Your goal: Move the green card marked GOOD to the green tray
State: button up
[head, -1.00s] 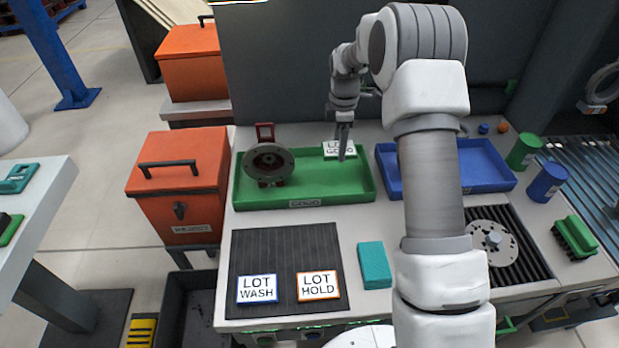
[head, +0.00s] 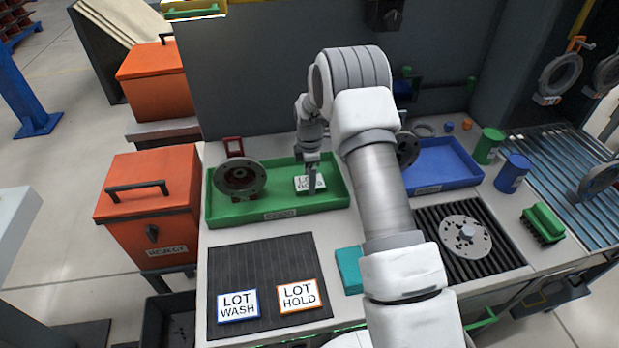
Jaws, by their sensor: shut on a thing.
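The white card marked LOT GOOD (head: 302,183) is within the outline of the green tray (head: 228,213), toward its right end. My gripper (head: 312,190) is shut on the card from above and covers part of its lettering. I cannot tell whether the card touches the tray floor. The tray has a GOOD label on its front wall. A grey flanged disc (head: 240,177) stands in its left part, with a red piece behind it.
LOT WASH (head: 238,305) and LOT HOLD (head: 299,295) cards lie on a dark ribbed mat (head: 255,260) in front. A blue tray (head: 450,165) is to the right, partly behind my arm. A teal block (head: 349,270) lies beside the mat.

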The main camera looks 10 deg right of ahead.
jog(key=shift+f, duration=0.2)
jog(key=o, duration=1.2)
jog(key=shift+c, duration=0.2)
jog(key=shift+r, duration=0.1)
jog(key=shift+r, duration=0.1)
